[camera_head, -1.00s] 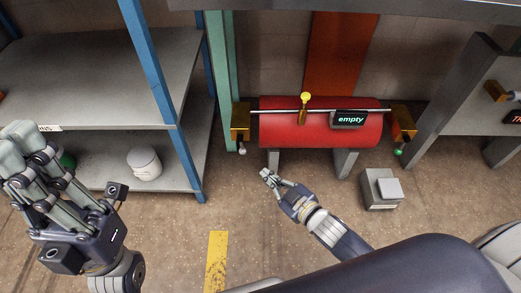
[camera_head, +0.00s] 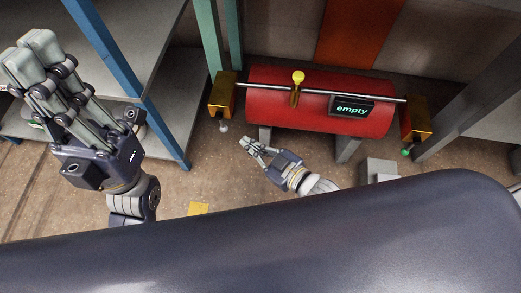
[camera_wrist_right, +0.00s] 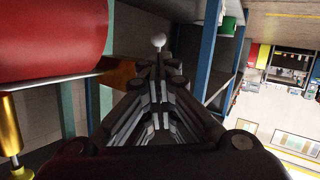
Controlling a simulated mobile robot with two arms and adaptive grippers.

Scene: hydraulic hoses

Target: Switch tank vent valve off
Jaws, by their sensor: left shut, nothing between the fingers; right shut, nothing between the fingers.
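A red tank (camera_head: 280,108) lies across two grey legs, with a display reading "empty" (camera_head: 352,108) on its front. A yellow-knobbed valve (camera_head: 297,85) stands upright on the pipe along its top. A brass block with a white-tipped knob (camera_head: 224,127) is at the tank's left end; one with a green knob (camera_head: 405,152) is at the right end. My right gripper (camera_head: 246,145) is shut and empty, just right of and below the white knob, apart from it in the head view. In the wrist view the white knob (camera_wrist_right: 159,39) shows beyond the fingertips. My left gripper (camera_head: 30,60) is shut and empty at the far left.
A shelf with blue posts (camera_head: 120,75) stands left, close to my left gripper. A green post (camera_head: 208,40) is beside the left brass block. A grey box (camera_head: 379,170) sits on the floor right. Floor before the tank is mostly clear.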

